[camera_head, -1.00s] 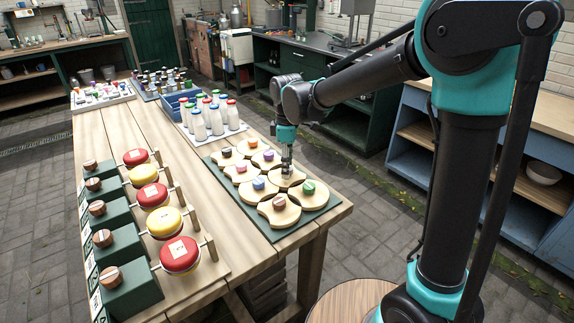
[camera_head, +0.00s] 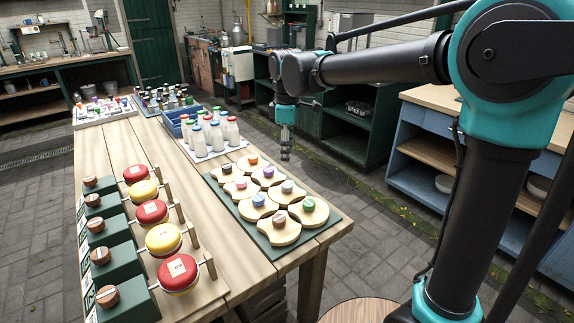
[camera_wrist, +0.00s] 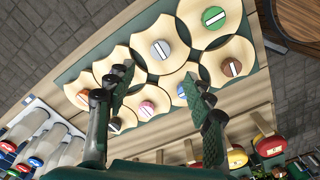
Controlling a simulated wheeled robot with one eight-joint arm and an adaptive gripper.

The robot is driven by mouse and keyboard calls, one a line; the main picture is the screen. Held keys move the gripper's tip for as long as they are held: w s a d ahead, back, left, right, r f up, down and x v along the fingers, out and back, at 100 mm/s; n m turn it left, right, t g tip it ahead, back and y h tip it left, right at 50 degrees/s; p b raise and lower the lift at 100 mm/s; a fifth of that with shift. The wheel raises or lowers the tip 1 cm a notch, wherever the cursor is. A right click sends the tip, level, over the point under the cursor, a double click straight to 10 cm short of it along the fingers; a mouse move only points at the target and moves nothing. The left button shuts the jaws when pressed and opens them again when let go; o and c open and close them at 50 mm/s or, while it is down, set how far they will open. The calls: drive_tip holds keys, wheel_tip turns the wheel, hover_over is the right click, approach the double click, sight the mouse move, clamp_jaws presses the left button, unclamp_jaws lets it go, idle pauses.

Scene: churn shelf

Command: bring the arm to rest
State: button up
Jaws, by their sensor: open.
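My gripper (camera_head: 285,156) hangs above the right part of the green board in the head view, with air between it and the pieces. Its fingers (camera_wrist: 158,92) are spread apart and empty in the wrist view. Below it, the green board (camera_head: 237,212) carries several round wooden pieces with coloured knobs. A piece with a grey knob (camera_head: 287,187) lies just below the gripper. A piece with a green knob (camera_head: 308,204) is at the front right corner of the board. The knobs also show in the wrist view, such as the green one (camera_wrist: 213,17).
Milk bottles (camera_head: 217,137) stand on a white tray behind the board. The table's right edge (camera_head: 338,232) is close to the board. A blue shelf unit (camera_head: 418,160) stands at the right.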

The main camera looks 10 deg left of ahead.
drive_tip(key=shift+r, duration=0.55)
drive_tip(key=shift+d, duration=0.1)
drive_tip(key=s+d+f+m+t, duration=0.15)
drive_tip(key=d+f+m, duration=0.5)
drive_tip(key=d, duration=0.65)
drive_tip(key=s+d+f+m+t, duration=0.1)
drive_tip(key=s+d+f+m, duration=0.2)
drive_tip(key=d+f+m, duration=0.7)
drive_tip(key=s+d+f+m+t, duration=0.1)
drive_tip(key=s+d+f, duration=0.3)
drive_tip(key=s+d, duration=0.4)
drive_tip(key=d+m, duration=0.1)
drive_tip(key=d, duration=0.2)
drive_tip(key=shift+s+f+t, duration=0.25)
drive_tip(key=shift+s+t, duration=0.1)
drive_tip(key=shift+w+r, duration=0.1)
